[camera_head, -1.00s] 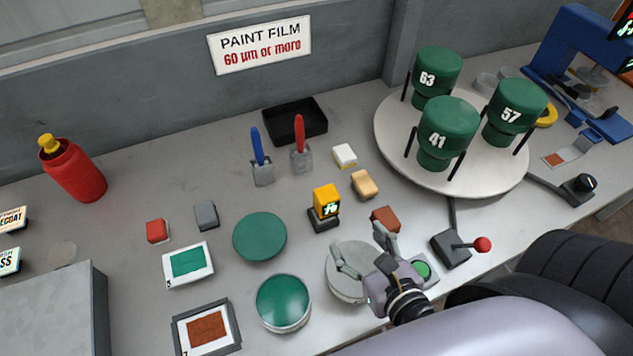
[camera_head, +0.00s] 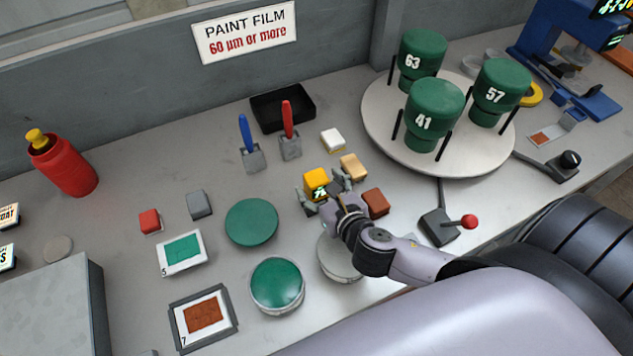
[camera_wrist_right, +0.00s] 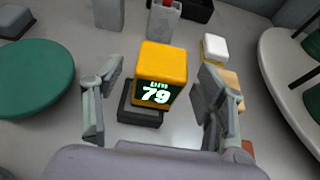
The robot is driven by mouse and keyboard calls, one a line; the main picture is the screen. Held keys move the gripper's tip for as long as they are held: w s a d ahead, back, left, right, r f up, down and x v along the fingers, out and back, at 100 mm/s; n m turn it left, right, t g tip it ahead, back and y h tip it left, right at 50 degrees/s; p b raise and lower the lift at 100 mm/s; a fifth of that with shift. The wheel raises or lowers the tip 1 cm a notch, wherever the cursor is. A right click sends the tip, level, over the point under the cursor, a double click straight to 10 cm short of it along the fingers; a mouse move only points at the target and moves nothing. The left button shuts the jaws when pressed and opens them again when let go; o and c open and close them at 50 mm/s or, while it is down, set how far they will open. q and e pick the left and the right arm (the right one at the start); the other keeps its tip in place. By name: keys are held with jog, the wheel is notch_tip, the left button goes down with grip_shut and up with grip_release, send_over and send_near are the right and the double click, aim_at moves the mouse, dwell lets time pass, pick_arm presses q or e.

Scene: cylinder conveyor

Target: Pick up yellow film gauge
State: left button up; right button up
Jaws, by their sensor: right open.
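The yellow film gauge (camera_head: 317,183) stands on the table in its dark base (camera_wrist_right: 140,112). In the right wrist view the yellow gauge (camera_wrist_right: 161,62) has a black face with lit text reading 79. My right gripper (camera_head: 326,192) is open, with one finger on each side of the gauge in the picture. In the right wrist view my right gripper's fingers (camera_wrist_right: 158,108) are apart, and neither visibly touches the gauge. In the head view the gripper and wrist cover the gauge's lower part. My left gripper is not in view.
A tan block (camera_head: 353,166) and a brown block (camera_head: 375,203) sit close right of the gauge. A green disc (camera_head: 251,222) lies to the left. A turntable (camera_head: 485,155) with green cylinders stands at the right. A red-knobbed lever (camera_head: 468,222) is nearby.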

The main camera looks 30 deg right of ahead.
jog(key=x, duration=0.2)
jog(key=shift+w+f, duration=0.1)
jog(key=shift+w, duration=0.25)
jog(key=shift+s, duration=0.1)
jog(key=shift+c, duration=0.5)
jog(key=c, duration=1.2)
